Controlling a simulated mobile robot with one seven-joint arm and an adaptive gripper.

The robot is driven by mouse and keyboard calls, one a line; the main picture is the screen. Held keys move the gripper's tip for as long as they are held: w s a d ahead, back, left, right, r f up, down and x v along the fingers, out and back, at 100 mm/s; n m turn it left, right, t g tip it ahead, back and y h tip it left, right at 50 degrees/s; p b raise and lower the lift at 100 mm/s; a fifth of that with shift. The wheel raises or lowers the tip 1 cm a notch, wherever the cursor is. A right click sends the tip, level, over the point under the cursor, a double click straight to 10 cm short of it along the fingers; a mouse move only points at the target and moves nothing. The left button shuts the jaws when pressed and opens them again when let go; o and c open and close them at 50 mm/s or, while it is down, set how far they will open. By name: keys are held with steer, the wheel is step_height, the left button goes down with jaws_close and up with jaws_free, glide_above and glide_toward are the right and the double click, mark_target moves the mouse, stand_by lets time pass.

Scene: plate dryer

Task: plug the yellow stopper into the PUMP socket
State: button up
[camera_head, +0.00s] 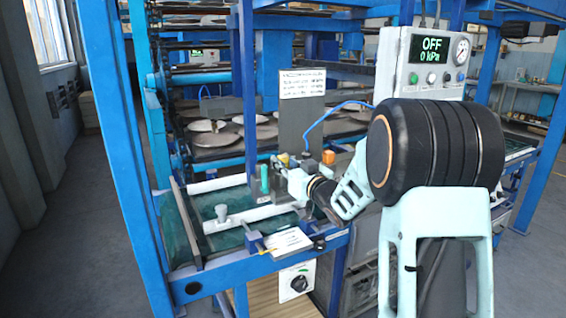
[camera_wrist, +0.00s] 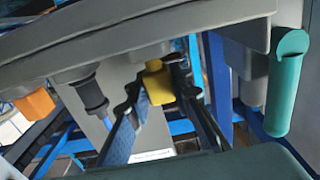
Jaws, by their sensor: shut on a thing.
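The yellow stopper (camera_wrist: 158,84) is between the two fingers of my gripper (camera_wrist: 160,92) in the wrist view, and the gripper is shut on it. The stopper's upper end in that view is close to the edge of a grey bar (camera_wrist: 130,32); I cannot tell whether it is seated in a socket. In the head view my gripper (camera_head: 285,164) is at the row of fittings on the bench, and its fingers largely hide the stopper. No PUMP label is readable in either view.
An orange fitting (camera_wrist: 35,104) and a black fitting (camera_wrist: 90,95) are on the same bar, to one side of my fingers. A teal cylinder (camera_wrist: 287,85) is on the other side. A control box (camera_head: 432,62) reads OFF, 0 kPa. A white card (camera_head: 288,241) lies at the bench's front.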

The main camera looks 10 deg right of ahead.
steer(key=shift+f+b, duration=0.5)
stand_by(0.5)
steer(key=o, duration=1.1)
steer(key=v, duration=1.2)
